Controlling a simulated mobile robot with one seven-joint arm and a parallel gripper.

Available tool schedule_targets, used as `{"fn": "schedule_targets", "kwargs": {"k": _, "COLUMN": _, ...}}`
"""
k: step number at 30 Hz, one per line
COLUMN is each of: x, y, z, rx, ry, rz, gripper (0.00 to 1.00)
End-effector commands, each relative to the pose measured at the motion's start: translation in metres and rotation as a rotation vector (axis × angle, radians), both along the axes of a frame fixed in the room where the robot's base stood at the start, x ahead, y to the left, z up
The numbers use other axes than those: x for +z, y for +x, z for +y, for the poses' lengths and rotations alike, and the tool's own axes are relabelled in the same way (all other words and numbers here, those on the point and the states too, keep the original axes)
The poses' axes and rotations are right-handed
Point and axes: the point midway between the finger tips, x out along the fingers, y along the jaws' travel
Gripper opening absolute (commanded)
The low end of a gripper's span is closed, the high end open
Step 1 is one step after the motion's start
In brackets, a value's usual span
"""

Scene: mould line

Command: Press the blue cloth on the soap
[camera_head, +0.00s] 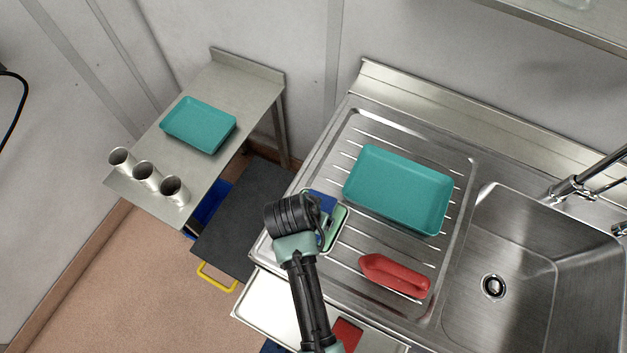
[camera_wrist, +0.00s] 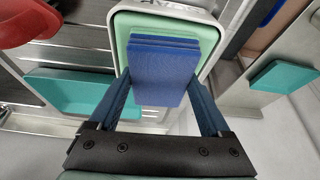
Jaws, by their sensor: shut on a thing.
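The blue cloth (camera_wrist: 160,78) is a folded block between the two fingers of my gripper (camera_wrist: 163,105) in the wrist view. My gripper is shut on it. In the head view the cloth (camera_head: 322,201) shows just past my wrist, at the left end of the drainboard. The soap (camera_wrist: 122,28) appears as a pale green slab in a white-rimmed dish (camera_wrist: 165,6), behind the cloth in the wrist view. The soap (camera_head: 339,222) is partly hidden by my gripper in the head view. The cloth overlaps the soap in view; I cannot tell whether they touch.
A teal tray (camera_head: 398,188) and a red brush-like object (camera_head: 395,277) lie on the ribbed drainboard (camera_head: 345,262). The sink basin (camera_head: 530,260) is to the right. A side table (camera_head: 235,85) at left holds another teal tray (camera_head: 198,125) and three metal cups (camera_head: 147,176).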

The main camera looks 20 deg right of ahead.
Motion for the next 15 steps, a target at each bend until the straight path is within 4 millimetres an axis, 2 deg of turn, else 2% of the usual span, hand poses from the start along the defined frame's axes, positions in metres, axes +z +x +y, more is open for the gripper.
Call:
{"fn": "schedule_targets", "kwargs": {"k": 11, "x": -0.0012, "y": -0.0008, "z": 0.0006, "rx": 0.000, "ry": 0.002, "rz": 0.003, "gripper": 0.37}}
{"fn": "schedule_targets", "kwargs": {"k": 15, "x": 0.0057, "y": -0.0009, "z": 0.0008, "rx": 0.001, "ry": 0.003, "rz": 0.003, "gripper": 0.37}}
